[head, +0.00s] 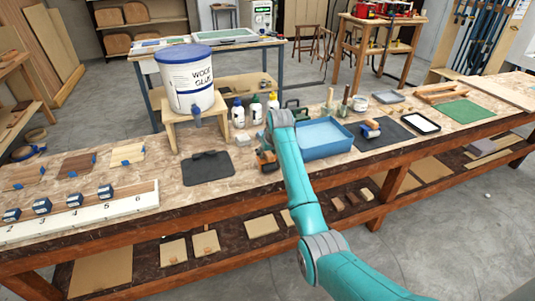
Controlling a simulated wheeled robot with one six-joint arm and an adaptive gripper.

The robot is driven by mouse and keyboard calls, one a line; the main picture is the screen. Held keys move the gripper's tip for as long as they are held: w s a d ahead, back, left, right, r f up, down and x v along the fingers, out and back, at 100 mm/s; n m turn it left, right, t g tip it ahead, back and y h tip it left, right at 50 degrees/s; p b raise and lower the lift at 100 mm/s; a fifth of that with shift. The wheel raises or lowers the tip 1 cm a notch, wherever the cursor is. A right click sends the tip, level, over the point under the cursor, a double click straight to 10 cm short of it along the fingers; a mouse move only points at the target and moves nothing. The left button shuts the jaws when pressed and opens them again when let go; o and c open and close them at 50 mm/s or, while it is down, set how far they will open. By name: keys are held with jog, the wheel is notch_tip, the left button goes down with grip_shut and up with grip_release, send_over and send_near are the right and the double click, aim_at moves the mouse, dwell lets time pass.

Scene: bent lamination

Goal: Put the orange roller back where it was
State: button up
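My teal arm reaches over the bench, and its far end bends down beside the blue tray. My gripper (267,164) appears only as a small dark shape below the wrist, partly hidden, and its fingers cannot be made out. A small orange-brown piece (265,156) shows at the gripper, left of the blue tray. It may be the orange roller, but I cannot tell whether it is held or resting on the bench. A roller with a blue part and a pale wooden part (371,129) lies on a dark mat (384,138) right of the tray.
A blue tray (325,138) stands right of my wrist. A white glue bucket (189,80) sits on a wooden stand, with several bottles (256,110) beside it. A dark mat (208,168) lies left.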

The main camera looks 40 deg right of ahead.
jog(key=v, duration=1.3)
jog(key=shift+w+r, duration=0.15)
jog(key=shift+w, duration=0.15)
jog(key=s+a+f+t, duration=0.1)
jog(key=s+a+f, duration=0.4)
jog(key=f, duration=0.4)
jog(key=s+a+f+t, duration=0.1)
jog(key=s+a+f, duration=0.35)
jog(key=f, duration=0.45)
jog(key=s+a+f+t, duration=0.1)
jog(key=s+a+f, duration=0.4)
jog(key=f, duration=0.3)
jog(key=s+a+f+n+t, duration=0.15)
jog(key=s+a, duration=0.25)
jog(key=s, duration=0.4)
jog(key=s+a+f+t, duration=0.15)
jog(key=s+a, duration=0.25)
jog(key=s, duration=0.4)
jog(key=s+a+r+t, duration=0.1)
jog(key=s+a+r, duration=0.1)
jog(key=s+r, duration=0.3)
jog(key=s+a+r+n+t+y, duration=0.1)
jog(key=s+r, duration=0.5)
jog(key=s, duration=0.6)
jog(key=s+a+r+t, duration=0.1)
jog(key=s+a+r, duration=0.2)
jog(key=s+r, duration=0.3)
jog(key=s, duration=0.3)
jog(key=shift+s+n+y, duration=0.3)
jog(key=shift+s+n, duration=0.05)
